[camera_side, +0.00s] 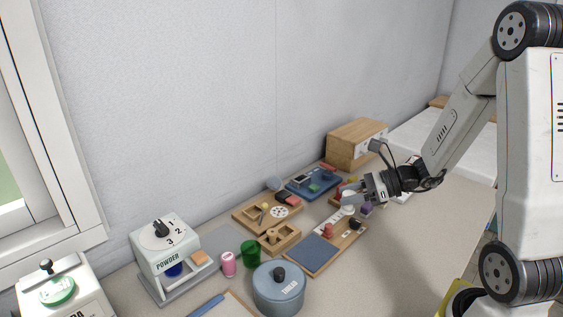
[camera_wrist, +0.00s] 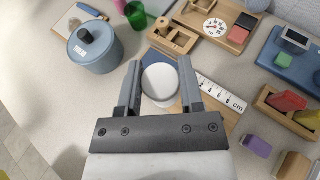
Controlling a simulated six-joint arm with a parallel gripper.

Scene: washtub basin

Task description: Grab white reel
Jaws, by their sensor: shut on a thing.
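The white reel (camera_wrist: 160,82) is a round white disc with a pale rim, between my gripper's two fingers in the wrist view. My gripper (camera_wrist: 160,70) is shut on it, one finger on each side. In the side view my gripper (camera_side: 354,192) is at the right part of the counter, above the wooden board with the ruler. The reel (camera_side: 347,198) is small there and partly hidden by the fingers. I cannot tell exactly how far it is above the board.
A lidded blue-grey pot (camera_side: 279,290), a green cup (camera_side: 250,253) and a pink can (camera_side: 228,263) stand nearer the camera. A blue tray (camera_side: 312,186) and a wooden box (camera_side: 350,147) are behind. A purple block (camera_wrist: 257,146) lies on bare counter to the right.

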